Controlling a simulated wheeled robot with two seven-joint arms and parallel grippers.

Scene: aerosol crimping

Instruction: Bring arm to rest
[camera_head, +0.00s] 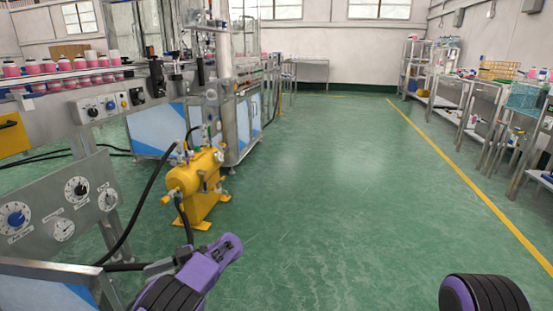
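My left arm comes in at the bottom, left of the middle, with a black ribbed sleeve and a purple end part. My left gripper (229,246) shows at the purple end, low over the green floor and in front of the yellow machine. Its fingers are not clear, so I cannot tell whether it is open or shut. I see nothing clearly held in it. Only a black ribbed, purple-edged part of my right arm (485,293) shows at the bottom right. My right gripper is not in view.
A grey control panel (62,210) with dials stands close on the left. A yellow machine (203,183) with black hoses stands beyond it. A conveyor (62,76) carries pink-and-white containers. Benches and shelves line the right wall. The green floor (340,180) between is clear.

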